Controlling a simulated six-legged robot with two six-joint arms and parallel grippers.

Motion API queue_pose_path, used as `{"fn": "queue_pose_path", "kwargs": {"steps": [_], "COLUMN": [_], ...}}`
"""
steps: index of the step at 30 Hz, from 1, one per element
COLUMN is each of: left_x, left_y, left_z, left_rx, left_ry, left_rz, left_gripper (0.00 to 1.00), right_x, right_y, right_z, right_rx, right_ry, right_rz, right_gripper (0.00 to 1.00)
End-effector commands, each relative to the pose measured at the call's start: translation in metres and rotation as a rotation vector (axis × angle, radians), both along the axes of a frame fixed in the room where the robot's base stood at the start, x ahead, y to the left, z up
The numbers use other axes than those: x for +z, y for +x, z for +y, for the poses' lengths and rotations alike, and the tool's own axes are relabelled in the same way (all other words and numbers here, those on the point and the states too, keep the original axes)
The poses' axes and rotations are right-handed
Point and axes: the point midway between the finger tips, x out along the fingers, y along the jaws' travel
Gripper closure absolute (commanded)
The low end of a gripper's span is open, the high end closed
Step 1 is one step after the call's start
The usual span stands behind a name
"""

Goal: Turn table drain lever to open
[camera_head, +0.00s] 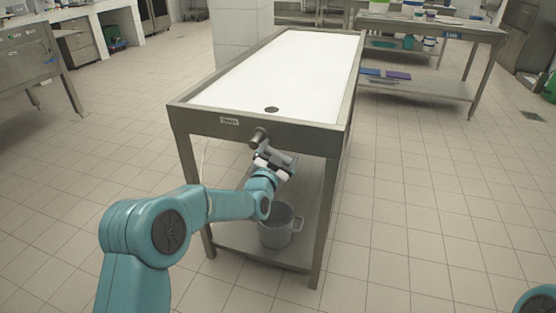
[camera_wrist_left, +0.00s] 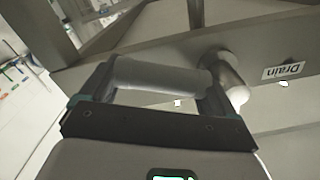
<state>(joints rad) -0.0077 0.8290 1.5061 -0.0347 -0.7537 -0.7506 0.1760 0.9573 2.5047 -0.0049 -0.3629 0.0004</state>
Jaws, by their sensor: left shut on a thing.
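The steel table (camera_head: 262,127) with a white basin top stands ahead, and a dark round drain hole (camera_head: 271,109) shows near its front edge. The drain valve (camera_head: 258,136) sticks out below the front rim, beside a small label. In the left wrist view the valve body (camera_wrist_left: 228,76) is at the right of the jaws, and the grey lever (camera_wrist_left: 160,76) runs sideways from it between the fingers. My left gripper (camera_head: 272,160) is shut on this lever; it also shows in the left wrist view (camera_wrist_left: 155,84). My right gripper is out of view.
A grey bucket (camera_head: 280,226) stands on the table's lower shelf, below the valve. A "Drain" label (camera_wrist_left: 284,71) is on the table front. Another steel table (camera_head: 432,28) stands at the back right. The tiled floor in front and at right is clear.

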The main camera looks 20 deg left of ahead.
Motion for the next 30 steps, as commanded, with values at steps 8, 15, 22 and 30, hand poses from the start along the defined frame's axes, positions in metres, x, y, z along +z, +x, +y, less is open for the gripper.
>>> {"fn": "queue_pose_path", "kwargs": {"steps": [8, 15, 22, 30], "left_x": [-0.021, -0.034, -0.044, -0.050], "left_y": [0.007, 0.008, 0.008, 0.007], "left_z": [0.008, 0.018, 0.032, 0.047], "left_rx": [-0.001, -0.001, -0.001, -0.002], "left_ry": [0.231, 0.459, 0.678, 0.909], "left_rz": [-0.006, -0.014, -0.022, -0.031], "left_gripper": [0.65, 0.65, 0.65, 0.65], "right_x": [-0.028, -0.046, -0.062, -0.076], "right_y": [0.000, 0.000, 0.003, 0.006], "right_z": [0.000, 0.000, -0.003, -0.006], "right_rx": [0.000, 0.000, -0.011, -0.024], "right_ry": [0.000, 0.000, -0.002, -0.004], "right_rz": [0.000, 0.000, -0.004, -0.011], "right_gripper": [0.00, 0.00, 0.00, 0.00]}}
